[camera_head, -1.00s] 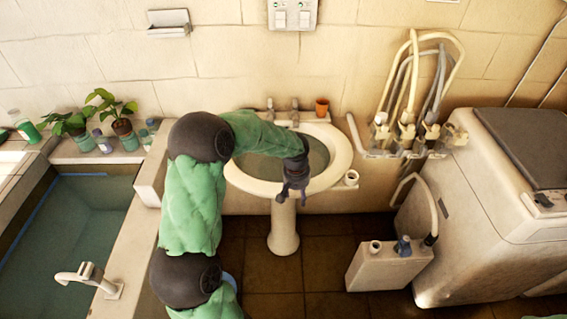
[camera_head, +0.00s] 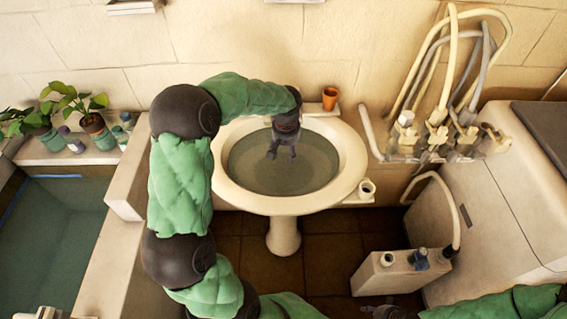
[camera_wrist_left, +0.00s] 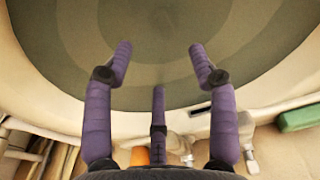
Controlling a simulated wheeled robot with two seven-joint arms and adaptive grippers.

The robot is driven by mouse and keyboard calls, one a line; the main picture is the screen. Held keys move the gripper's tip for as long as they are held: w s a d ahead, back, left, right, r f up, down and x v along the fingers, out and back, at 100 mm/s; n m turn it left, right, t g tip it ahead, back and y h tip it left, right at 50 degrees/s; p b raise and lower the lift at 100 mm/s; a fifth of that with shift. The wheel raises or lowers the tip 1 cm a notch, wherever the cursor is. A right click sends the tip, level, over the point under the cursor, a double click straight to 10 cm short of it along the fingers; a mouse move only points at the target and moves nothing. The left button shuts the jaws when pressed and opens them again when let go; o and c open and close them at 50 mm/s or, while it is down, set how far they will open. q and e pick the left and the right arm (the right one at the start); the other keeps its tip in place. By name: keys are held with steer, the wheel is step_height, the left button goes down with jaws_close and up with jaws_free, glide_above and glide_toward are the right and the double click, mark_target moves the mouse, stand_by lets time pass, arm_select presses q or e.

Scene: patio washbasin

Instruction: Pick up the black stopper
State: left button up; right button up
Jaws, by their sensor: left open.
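My left gripper (camera_head: 281,153) hangs fingers-down over the washbasin (camera_head: 352,160) in the head view. It is open and empty. In the left wrist view its purple fingers (camera_wrist_left: 159,62) are spread above the greenish water and the bowl floor, where paler rings show. I cannot make out the black stopper in either view. A small dark slot (camera_wrist_left: 200,110) shows in the basin wall beside the right finger. My right gripper (camera_head: 384,312) shows only in part at the bottom edge, and its fingers cannot be made out.
An orange pot (camera_head: 330,98) stands on the basin's back rim. A small pale cup (camera_head: 367,188) is at its right. Hoses and taps (camera_head: 437,130) are on the wall. A pale canister (camera_head: 385,275) stands on the floor near the white machine (camera_head: 490,210). Potted plants (camera_head: 93,124) line the left ledge.

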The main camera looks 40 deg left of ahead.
arm_select(q)
steer(key=b, duration=0.2)
glide_above(285, 166)
steer(key=f, duration=0.5)
steer(key=shift+s+d+f, duration=0.3)
steer(key=shift+s+f, duration=0.05)
steer(key=shift+f, duration=0.05)
steer(key=f, duration=0.1)
steer(key=f+b, duration=0.1)
steer(key=f, duration=0.1)
steer(key=f+b, duration=0.1)
steer(key=f, duration=0.1)
steer(key=shift+w+a, duration=0.25)
steer(key=shift+w, duration=0.15)
steer(key=shift+r, duration=0.1)
steer(key=shift+c, duration=0.3)
jaws_close()
